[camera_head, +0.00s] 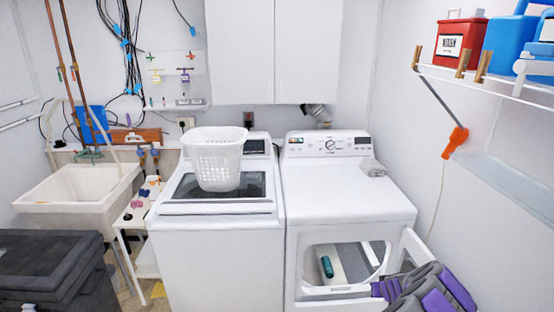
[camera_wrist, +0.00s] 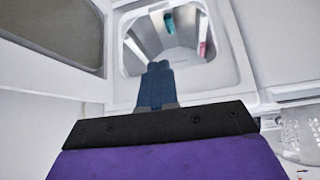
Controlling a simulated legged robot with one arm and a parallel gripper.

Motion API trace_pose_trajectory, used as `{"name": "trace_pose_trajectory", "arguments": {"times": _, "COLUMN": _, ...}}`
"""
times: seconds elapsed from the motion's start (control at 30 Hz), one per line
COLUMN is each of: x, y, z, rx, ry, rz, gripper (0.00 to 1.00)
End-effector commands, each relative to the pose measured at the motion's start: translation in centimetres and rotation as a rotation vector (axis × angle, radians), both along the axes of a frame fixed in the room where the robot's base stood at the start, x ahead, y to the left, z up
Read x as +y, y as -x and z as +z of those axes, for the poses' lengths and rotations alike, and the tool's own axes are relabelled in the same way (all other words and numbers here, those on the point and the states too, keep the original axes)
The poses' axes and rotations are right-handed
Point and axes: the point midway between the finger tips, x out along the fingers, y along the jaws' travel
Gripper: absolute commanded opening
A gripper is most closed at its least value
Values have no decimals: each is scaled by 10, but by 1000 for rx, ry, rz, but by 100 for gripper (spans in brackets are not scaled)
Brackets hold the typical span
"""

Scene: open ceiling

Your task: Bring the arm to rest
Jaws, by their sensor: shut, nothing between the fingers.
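My arm shows at the lower right of the head view, grey and purple, in front of the dryer's open door. My gripper (camera_wrist: 157,88) shows in the wrist view as two dark blue fingers pressed together, with nothing between them. It points toward the open round mouth of the white dryer (camera_head: 345,190), and appears outside it. A teal item (camera_head: 327,266) lies inside the drum; it also shows in the wrist view (camera_wrist: 169,22), with a pink item (camera_wrist: 202,48) near it. The exact gap between fingers and dryer cannot be told.
The dryer's door (camera_head: 412,248) stands open beside my arm. A white washer (camera_head: 215,240) to the left carries a white basket (camera_head: 216,160). A wall shelf (camera_head: 490,83) with containers overhangs at right. A sink (camera_head: 78,195) and dark bin (camera_head: 50,270) stand at left.

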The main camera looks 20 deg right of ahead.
Motion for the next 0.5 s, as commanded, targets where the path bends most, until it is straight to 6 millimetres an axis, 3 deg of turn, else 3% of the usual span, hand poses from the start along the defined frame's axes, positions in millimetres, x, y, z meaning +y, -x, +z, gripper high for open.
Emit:
{"name": "trace_pose_trajectory", "arguments": {"times": 0.03, "x": 25, "y": -21, "z": 20, "rx": -33, "ry": -33, "rz": 43, "gripper": 0}}
{"name": "trace_pose_trajectory", "arguments": {"times": 0.1, "x": 62, "y": -42, "z": 44, "rx": -65, "ry": -86, "rz": 97, "gripper": 0}}
{"name": "trace_pose_trajectory", "arguments": {"times": 0.23, "x": 136, "y": -69, "z": 91, "rx": -104, "ry": -179, "rz": 209, "gripper": 0}}
{"name": "trace_pose_trajectory", "arguments": {"times": 0.37, "x": 215, "y": -79, "z": 141, "rx": -115, "ry": -263, "rz": 331, "gripper": 0}}
{"name": "trace_pose_trajectory", "arguments": {"times": 0.5, "x": 296, "y": -68, "z": 191, "rx": -89, "ry": -343, "rz": 460, "gripper": 0}}
